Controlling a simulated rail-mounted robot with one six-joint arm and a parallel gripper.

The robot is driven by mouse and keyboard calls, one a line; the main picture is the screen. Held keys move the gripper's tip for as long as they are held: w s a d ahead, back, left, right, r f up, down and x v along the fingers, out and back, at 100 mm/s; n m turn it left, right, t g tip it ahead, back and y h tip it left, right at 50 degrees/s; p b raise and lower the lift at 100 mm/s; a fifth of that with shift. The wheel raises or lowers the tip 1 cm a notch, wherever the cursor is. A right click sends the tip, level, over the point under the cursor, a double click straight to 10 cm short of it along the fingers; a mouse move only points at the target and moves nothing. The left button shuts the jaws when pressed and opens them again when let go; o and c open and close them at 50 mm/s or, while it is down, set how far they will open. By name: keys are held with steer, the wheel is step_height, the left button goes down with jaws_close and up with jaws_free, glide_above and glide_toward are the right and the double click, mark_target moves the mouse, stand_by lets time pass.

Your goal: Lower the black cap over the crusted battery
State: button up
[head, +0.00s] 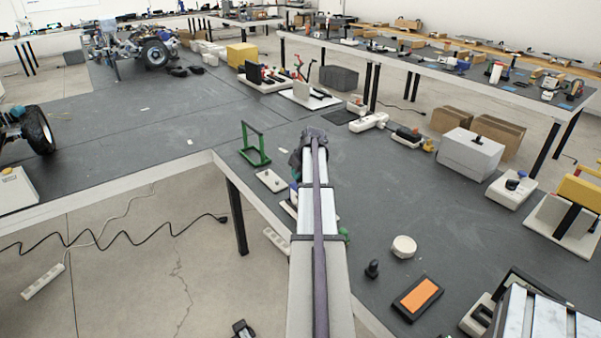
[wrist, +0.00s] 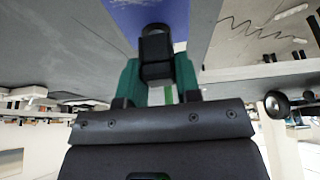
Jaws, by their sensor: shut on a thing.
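My gripper (wrist: 158,78) has green fingers and is shut on a dark, roughly cylindrical piece, the black cap (wrist: 156,48), in the wrist view. Beyond the cap lies a flat blue surface (wrist: 120,14); I cannot tell whether it belongs to the crusted battery, or whether the cap touches it. In the head view my arm reaches out over the bench and largely hides the gripper and what is under it. I cannot clearly make out the crusted battery there.
On the dark bench (head: 345,190), a green frame (head: 255,143) and a white plate (head: 270,180) stand left of my arm. To the right are a white round piece (head: 404,247), a small black knob (head: 372,268) and an orange-topped box (head: 418,297). Bench between them is clear.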

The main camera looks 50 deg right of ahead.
steer(key=shift+f+b, duration=0.4)
steer(key=shift+f, duration=0.1)
steer(key=o, duration=1)
steer(key=p+v, duration=1)
steer(key=shift+s+r, duration=0.1)
steer(key=shift+r, duration=0.3)
